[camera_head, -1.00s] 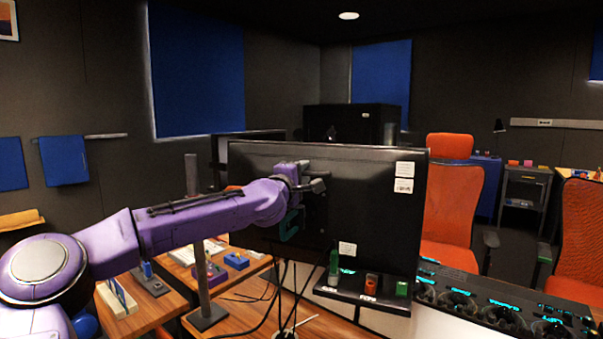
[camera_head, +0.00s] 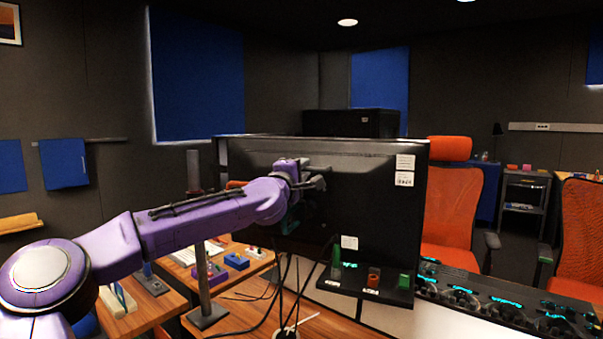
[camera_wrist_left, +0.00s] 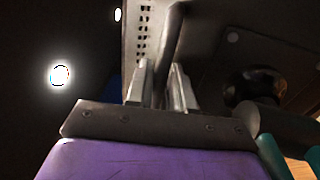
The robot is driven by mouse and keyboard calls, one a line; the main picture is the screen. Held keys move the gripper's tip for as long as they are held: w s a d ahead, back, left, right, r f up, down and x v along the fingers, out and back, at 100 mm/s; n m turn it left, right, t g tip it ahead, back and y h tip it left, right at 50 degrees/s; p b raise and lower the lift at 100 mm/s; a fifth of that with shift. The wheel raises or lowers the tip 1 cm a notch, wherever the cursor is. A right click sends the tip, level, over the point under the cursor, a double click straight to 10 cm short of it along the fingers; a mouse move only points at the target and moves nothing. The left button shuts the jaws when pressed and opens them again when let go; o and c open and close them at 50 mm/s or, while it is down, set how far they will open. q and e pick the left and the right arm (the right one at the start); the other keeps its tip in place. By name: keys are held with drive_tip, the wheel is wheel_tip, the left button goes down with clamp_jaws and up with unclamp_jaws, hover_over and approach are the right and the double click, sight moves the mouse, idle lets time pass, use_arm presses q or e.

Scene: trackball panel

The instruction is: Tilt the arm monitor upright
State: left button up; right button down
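The arm monitor (camera_head: 365,215) shows its dark back in the head view, with white labels on its right side. Its panel looks nearly upright, but its exact tilt is hard to judge from behind. My left gripper (camera_head: 318,180) is at the upper middle of the back. In the left wrist view, its two metal fingers (camera_wrist_left: 162,85) are apart, with a dark strip of the monitor showing between and beyond them. Whether they press on it cannot be told. The vented monitor casing (camera_wrist_left: 146,30) is just beyond. The screen side is hidden. My right gripper is not in view.
A grey post (camera_head: 206,285) stands on the wooden desk left of the monitor. Cables (camera_head: 285,295) hang below it. Small coloured parts sit on a dark ledge (camera_head: 365,293) by its lower edge. A black panel with lit trackballs (camera_head: 490,300) and orange chairs (camera_head: 445,225) are right.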

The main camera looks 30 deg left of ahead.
use_arm(q)
drive_tip(key=shift+o, duration=0.5)
drive_tip(key=shift+s+d+f, duration=0.1)
drive_tip(key=shift+s+f, duration=0.05)
drive_tip(key=shift+s, duration=0.25)
drive_tip(key=b+v, duration=0.1)
drive_tip(key=v, duration=0.8)
drive_tip(key=shift+s+b, duration=0.3)
drive_tip(key=shift+s, duration=0.05)
